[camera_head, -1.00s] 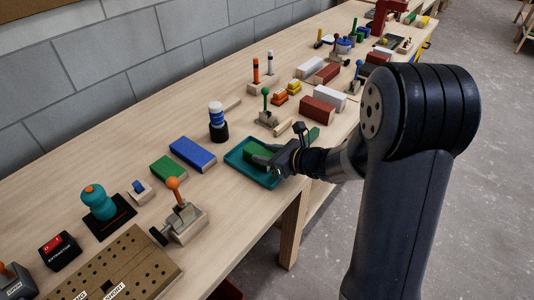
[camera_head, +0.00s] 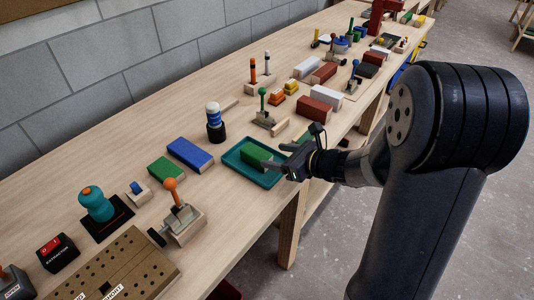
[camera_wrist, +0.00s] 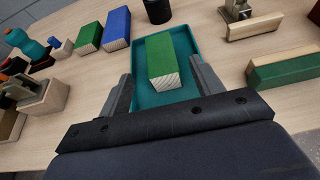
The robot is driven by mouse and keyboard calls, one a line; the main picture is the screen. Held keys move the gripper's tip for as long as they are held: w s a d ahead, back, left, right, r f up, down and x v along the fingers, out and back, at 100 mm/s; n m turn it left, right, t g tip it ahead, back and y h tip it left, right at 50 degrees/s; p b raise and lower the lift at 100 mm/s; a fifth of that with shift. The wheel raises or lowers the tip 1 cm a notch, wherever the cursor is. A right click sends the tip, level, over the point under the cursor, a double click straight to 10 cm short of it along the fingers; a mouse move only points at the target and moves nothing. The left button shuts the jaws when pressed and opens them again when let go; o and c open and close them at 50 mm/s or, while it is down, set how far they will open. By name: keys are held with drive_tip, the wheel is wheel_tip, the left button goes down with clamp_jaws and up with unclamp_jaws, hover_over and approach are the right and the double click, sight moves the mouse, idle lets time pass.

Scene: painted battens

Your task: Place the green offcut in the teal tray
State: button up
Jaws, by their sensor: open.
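A green offcut (camera_head: 256,154) lies in the teal tray (camera_head: 231,155), on its floor. In the wrist view the offcut (camera_wrist: 160,58) shows a bare wood end towards me, and the tray (camera_wrist: 196,43) surrounds it. My gripper (camera_head: 279,158) is at the tray's right side in the head view, open and empty. In the wrist view its fingers (camera_wrist: 164,88) stand apart, one each side and short of the offcut, with clear space between them and it. Another green block (camera_head: 166,169) lies left of the tray, beside a blue block (camera_head: 191,153).
A black-and-blue cylinder (camera_head: 215,124) stands behind the tray. A lever with an orange knob (camera_head: 177,205) is at the front left. A green-topped batten (camera_wrist: 285,70) lies right of the tray in the wrist view. Bare tabletop lies left of the cylinder.

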sight(260, 154)
drive_tip(key=v, duration=0.6)
drive_tip(key=shift+s+d, duration=0.25)
drive_tip(key=shift+a+r, duration=0.1)
drive_tip(key=x, duration=1.2)
drive_tip(key=shift+f, duration=0.25)
drive_tip(key=shift+w+r, duration=0.1)
drive_tip(key=shift+r, duration=1.25)
drive_tip(key=shift+f, duration=0.15)
